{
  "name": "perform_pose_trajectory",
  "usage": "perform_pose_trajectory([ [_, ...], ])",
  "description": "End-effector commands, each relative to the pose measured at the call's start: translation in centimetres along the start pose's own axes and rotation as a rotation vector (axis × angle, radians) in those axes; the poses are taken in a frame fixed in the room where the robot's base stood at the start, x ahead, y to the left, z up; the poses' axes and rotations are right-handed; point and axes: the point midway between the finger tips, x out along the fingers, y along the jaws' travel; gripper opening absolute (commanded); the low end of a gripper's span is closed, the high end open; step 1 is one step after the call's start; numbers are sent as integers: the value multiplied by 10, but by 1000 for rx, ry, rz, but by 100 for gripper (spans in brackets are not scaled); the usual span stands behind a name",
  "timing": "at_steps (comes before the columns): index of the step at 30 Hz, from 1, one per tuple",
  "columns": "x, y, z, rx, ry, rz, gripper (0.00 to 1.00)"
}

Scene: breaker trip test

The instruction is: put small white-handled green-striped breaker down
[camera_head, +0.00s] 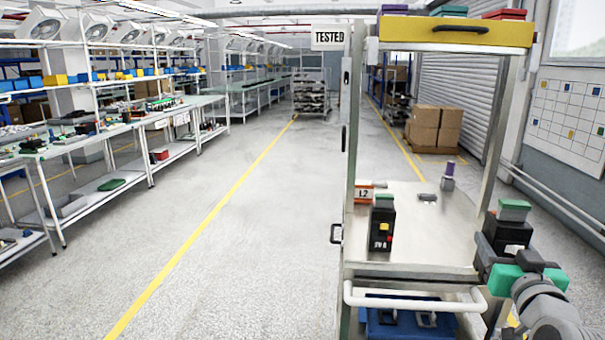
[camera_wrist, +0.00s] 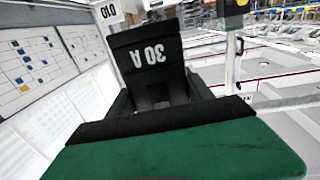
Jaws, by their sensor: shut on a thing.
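My gripper (camera_head: 511,258) is shut on a black breaker (camera_head: 507,233) with a green top, at the right edge of the cart. Another black breaker (camera_head: 382,228) with a green top and a yellow button stands upright on the shelf's left side.
Cart posts, a white front handle (camera_head: 410,301) and a yellow top drawer (camera_head: 455,32) frame the space.

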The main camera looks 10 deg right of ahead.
Motion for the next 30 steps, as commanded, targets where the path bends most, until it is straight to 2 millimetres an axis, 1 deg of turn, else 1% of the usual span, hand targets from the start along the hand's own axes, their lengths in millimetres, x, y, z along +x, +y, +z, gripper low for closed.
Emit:
perform_pose_trajectory([
  [5, 17, -30, 39, 4, 0, -69, 0],
  [8, 25, -55, 64, 5, -1, -122, 0],
  [11, 31, -88, 94, 6, -2, -191, 0],
  [12, 32, -106, 108, 6, -3, -226, 0],
  [14, 32, -135, 129, 7, -2, -284, 0],
  [15, 31, -157, 143, 6, -3, -326, 0],
  [17, 26, -190, 162, 5, -1, -391, 0],
  [18, 21, -211, 173, 5, -1, -432, 0],
  [19, 16, -227, 179, 5, 1, -463, 0],
  [21, 6, -261, 189, 2, 4, -532, 0],
  [24, -6, -299, 186, -2, 8, -616, 0],
  [27, -14, -321, 184, -1, 6, -666, 0],
  [30, -17, -329, 184, -1, 7, -685, 0],
])
